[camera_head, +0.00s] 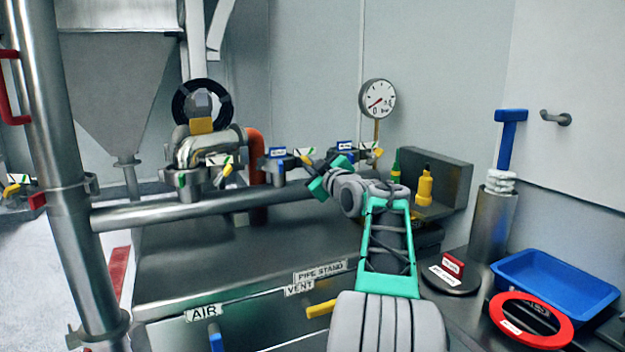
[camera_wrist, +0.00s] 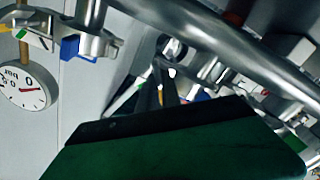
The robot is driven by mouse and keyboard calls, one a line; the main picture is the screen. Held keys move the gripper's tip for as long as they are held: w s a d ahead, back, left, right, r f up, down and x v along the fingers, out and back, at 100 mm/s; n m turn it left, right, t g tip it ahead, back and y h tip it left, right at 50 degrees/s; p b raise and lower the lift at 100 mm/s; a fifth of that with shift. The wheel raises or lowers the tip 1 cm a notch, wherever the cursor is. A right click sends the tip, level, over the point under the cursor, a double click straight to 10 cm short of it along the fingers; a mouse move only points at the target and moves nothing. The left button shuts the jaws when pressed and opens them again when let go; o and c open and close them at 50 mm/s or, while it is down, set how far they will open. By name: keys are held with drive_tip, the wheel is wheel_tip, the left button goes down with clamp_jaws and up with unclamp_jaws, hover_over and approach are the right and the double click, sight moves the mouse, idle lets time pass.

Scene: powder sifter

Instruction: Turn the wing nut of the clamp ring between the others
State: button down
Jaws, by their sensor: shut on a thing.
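Three clamp rings sit along the pipework in the head view. The middle clamp ring (camera_head: 274,166) has a blue label and a small yellow wing nut (camera_head: 304,158) on its right. My gripper (camera_head: 311,165) reaches it from the lower right and is shut on that wing nut, its fingers covering part of it. In the wrist view a bit of yellow (camera_wrist: 160,96) shows beside my dark fingers (camera_wrist: 170,88). The left clamp ring (camera_head: 187,180) has a yellow wing nut (camera_head: 226,172). The right clamp ring (camera_head: 365,155) has one too (camera_head: 378,153).
A horizontal steel pipe (camera_head: 160,215) runs in front of the clamps. A pressure gauge (camera_head: 377,99) stands behind right. Yellow bottle (camera_head: 425,187), blue tray (camera_head: 555,283), red ring (camera_head: 560,335) and a blue-handled tool (camera_head: 508,135) are at the right.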

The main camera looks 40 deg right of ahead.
drive_tip(key=shift+n+b, duration=0.4)
drive_tip(key=shift+n, duration=0.1)
drive_tip(key=c, duration=1.5)
unclamp_jaws()
drive_tip(key=shift+c, duration=0.2)
drive_tip(key=shift+s, duration=0.1)
drive_tip(key=v, duration=0.7)
drive_tip(key=shift+s, duration=0.35)
drive_tip(key=shift+a, duration=0.15)
